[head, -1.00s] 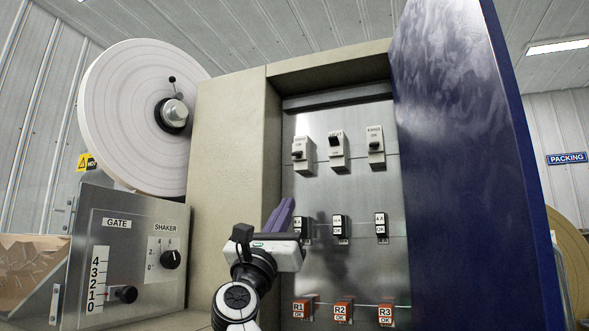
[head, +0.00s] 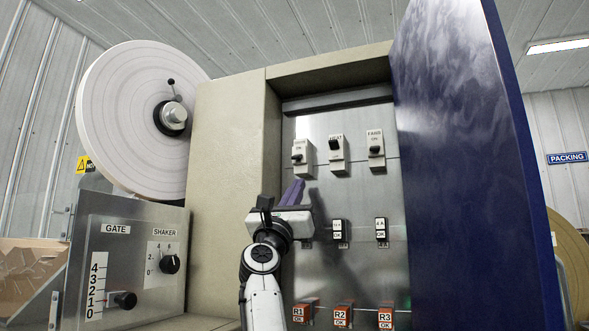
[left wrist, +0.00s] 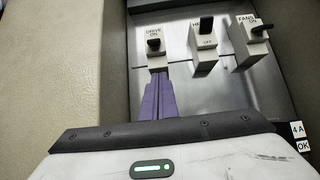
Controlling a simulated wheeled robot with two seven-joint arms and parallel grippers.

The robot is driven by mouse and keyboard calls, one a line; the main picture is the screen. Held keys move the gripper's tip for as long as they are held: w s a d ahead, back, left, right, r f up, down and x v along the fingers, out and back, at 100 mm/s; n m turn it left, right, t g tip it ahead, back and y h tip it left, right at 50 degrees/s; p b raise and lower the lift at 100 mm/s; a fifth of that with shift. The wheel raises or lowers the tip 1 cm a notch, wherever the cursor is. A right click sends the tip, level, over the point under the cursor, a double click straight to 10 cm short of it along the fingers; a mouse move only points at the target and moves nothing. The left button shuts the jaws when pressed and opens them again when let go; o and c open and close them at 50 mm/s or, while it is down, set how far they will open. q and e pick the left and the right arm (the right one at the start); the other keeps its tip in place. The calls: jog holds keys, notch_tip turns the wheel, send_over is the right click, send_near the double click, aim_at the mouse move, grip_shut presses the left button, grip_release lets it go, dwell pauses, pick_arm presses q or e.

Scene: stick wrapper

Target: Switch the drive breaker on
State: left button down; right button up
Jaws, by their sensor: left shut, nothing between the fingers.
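The drive breaker (head: 303,156) is the leftmost of the white breakers in the top row of the open cabinet. Its black lever sits low, below the visible ON marking; it also shows in the left wrist view (left wrist: 157,58). My left gripper (head: 298,186) is shut and empty, its purple fingers pointing up just below the drive breaker. In the left wrist view the fingertips (left wrist: 158,79) appear just under the breaker's lower end; I cannot tell whether they touch. My right gripper is not in view.
The heat breaker (head: 337,157) has its lever up, and the fans breaker (head: 375,152) has its lever low. Fuses (head: 339,230) and orange relays (head: 343,315) sit below. The cabinet's beige side wall (head: 232,150) and blue door (head: 465,150) flank the panel.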

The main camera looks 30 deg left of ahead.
aim_at(297, 157)
pick_arm(q)
jog(key=shift+s+d+r, duration=0.1)
jog(key=shift+s+r, duration=0.15)
jog(key=shift+r, duration=0.4)
jog(key=shift+s+r, duration=0.25)
jog(key=shift+r, duration=0.35)
jog(key=shift+s+d+r, duration=0.1)
jog(key=shift+s+r, duration=0.15)
jog(key=shift+r, duration=0.4)
jog(key=shift+a+p, duration=0.1)
jog(key=shift+p, duration=0.25)
